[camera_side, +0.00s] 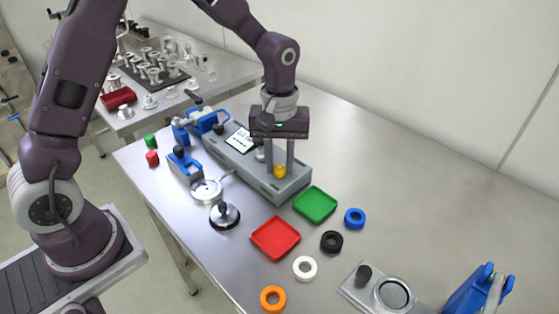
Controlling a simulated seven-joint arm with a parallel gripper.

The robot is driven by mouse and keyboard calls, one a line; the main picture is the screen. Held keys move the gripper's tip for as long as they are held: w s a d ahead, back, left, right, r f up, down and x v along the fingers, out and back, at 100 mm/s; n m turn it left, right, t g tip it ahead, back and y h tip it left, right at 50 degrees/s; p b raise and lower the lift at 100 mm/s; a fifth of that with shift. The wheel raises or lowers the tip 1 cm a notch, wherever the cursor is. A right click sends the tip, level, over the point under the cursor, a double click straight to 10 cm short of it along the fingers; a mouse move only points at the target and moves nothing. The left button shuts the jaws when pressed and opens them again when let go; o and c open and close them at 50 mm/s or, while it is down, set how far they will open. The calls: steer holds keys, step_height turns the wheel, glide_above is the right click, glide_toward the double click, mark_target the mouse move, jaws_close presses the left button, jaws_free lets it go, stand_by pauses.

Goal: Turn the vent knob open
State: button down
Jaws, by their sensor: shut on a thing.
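The vent knob (280,171) appears to be the small yellow knob on the right part of a long grey unit (287,188). The unit lies on the metal table and carries a white label plate (240,141). My gripper (279,168) points straight down over the unit, its two fingers on either side of the yellow knob. It is shut on the knob. The fingers partly cover the knob, and its turn angle cannot be made out.
A green tray (316,204) and a red tray (276,238) lie in front, near blue (355,218), black (331,242), white (305,268) and orange (273,297) rings. Blue clamps (185,166) stand left of the unit. The table's back right is clear.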

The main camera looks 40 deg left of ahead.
steer(key=m, duration=0.6)
steer(key=shift+m, duration=0.4)
steer(key=m, duration=1.2)
steer(key=shift+d+m, duration=0.1)
steer(key=shift+m, duration=0.2)
steer(key=m, duration=0.6)
steer(key=shift+m, duration=0.3)
steer(key=c, duration=1.1)
jaws_free()
steer(key=shift+c, duration=0.2)
